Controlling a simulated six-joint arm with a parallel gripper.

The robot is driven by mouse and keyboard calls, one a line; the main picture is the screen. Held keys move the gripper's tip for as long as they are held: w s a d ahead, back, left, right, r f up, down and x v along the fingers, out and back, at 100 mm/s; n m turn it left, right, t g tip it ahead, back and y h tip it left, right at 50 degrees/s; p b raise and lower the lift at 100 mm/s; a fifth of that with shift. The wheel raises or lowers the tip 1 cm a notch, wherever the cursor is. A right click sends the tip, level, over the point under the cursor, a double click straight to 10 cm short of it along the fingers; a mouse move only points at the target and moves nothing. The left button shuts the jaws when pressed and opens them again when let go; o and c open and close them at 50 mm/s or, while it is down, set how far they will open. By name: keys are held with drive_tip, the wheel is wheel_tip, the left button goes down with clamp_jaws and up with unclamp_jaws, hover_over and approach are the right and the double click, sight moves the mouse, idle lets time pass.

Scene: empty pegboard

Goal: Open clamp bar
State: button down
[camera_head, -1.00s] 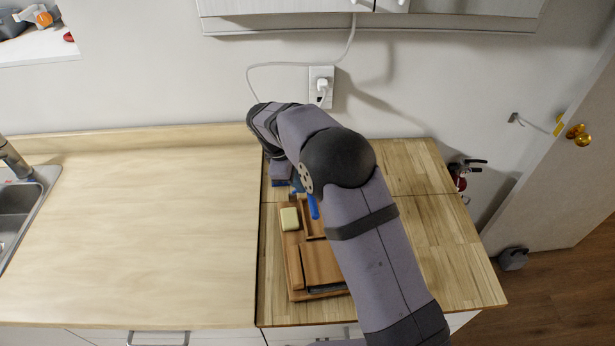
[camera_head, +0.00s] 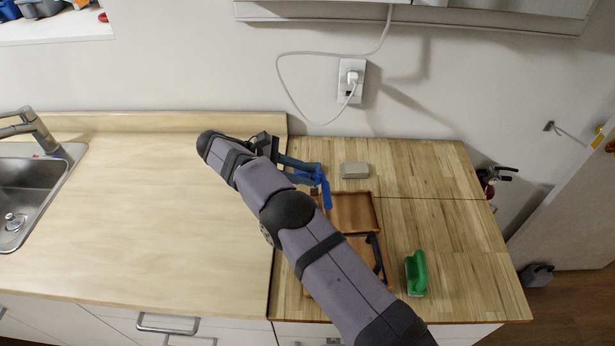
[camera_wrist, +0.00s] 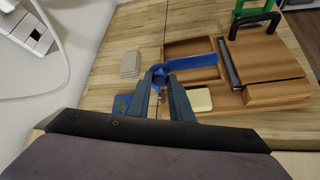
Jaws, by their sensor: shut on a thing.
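My gripper (camera_wrist: 163,88) is shut on a blue tool (camera_wrist: 190,63), which also shows in the head view (camera_head: 327,193). The tool's long blue handle sticks out to the right, over a wooden tray (camera_wrist: 180,48). The tray shows in the head view (camera_head: 352,212), partly behind my arm. A dark bar (camera_wrist: 229,63) lies along the edge of a raised wooden block (camera_wrist: 265,58) on the tray; it may be the clamp bar. A black handle (camera_wrist: 254,25) stands at the block's far side. My gripper is apart from the bar.
A cream block (camera_wrist: 198,99) lies in the tray near my right finger. A grey block (camera_head: 355,170) lies on the wooden worktop behind the tray. A green-handled object (camera_head: 416,272) stands right of the tray. The pale counter (camera_head: 140,220) at left is clear.

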drive_tip(key=shift+a+f+h+b, duration=0.1)
drive_tip(key=shift+a+h+b, duration=0.15)
drive_tip(key=shift+h+b, duration=0.25)
idle(0.3)
drive_tip(key=c, duration=1.6)
unclamp_jaws()
drive_tip(key=shift+r+b, duration=0.35)
drive_tip(key=shift+r, duration=0.3)
drive_tip(key=shift+r+p, duration=1.5)
drive_tip(key=shift+r, duration=2.85)
drive_tip(key=shift+c, duration=0.2)
